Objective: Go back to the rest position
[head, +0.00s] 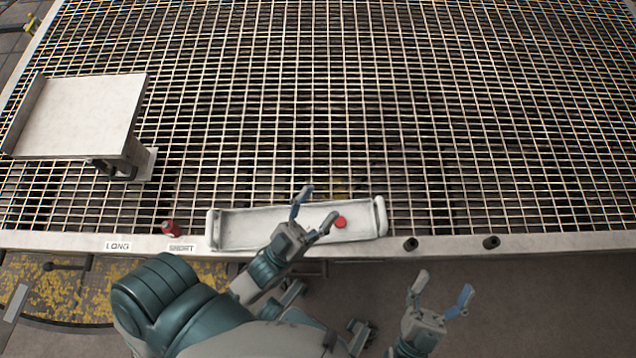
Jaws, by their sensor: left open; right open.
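My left gripper (315,210) is open, with its fingers apart over the shallow white tray (240,228) at the grating's front edge. A small red round piece (340,222) lies in the tray, just right of the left gripper's fingertips, and nothing shows between the fingers. My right gripper (443,290) is open and empty. It appears in front of the grating's edge, over the dark floor, right of my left arm. Part of the tray is hidden behind the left gripper.
A metal grating table (400,110) fills the back, mostly bare. A white platform (80,115) stands at its left. A red knob (170,228) sits on the front rail near labels LONG (118,246) and SHORT (182,248). Two dark round fittings (411,243) are on the rail at right.

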